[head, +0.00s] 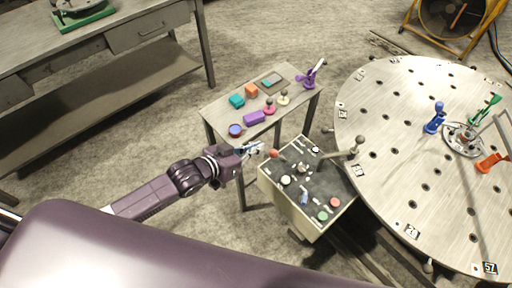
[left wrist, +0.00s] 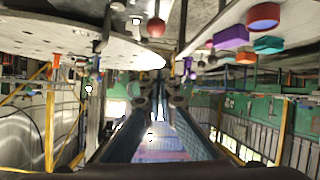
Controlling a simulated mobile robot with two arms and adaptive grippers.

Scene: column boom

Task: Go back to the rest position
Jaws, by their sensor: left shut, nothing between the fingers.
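My left gripper (head: 252,149) reaches in from the left in the head view. Its fingertips lie close to the red-knobbed lever (head: 273,153) of the control box (head: 322,207), and I cannot tell whether they touch it. In the left wrist view the gripper (left wrist: 157,92) shows with its fingers close together and nothing between them. The red knob (left wrist: 156,27) is above the fingers in that view. My right gripper is in neither view.
A small table (head: 213,108) holds several coloured blocks, knobs and a purple clamp (head: 312,75). A large round metal table (head: 390,105) with holes stands at the right. A workbench (head: 100,45) is at the upper left. Floor (head: 260,40) is clear at the back.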

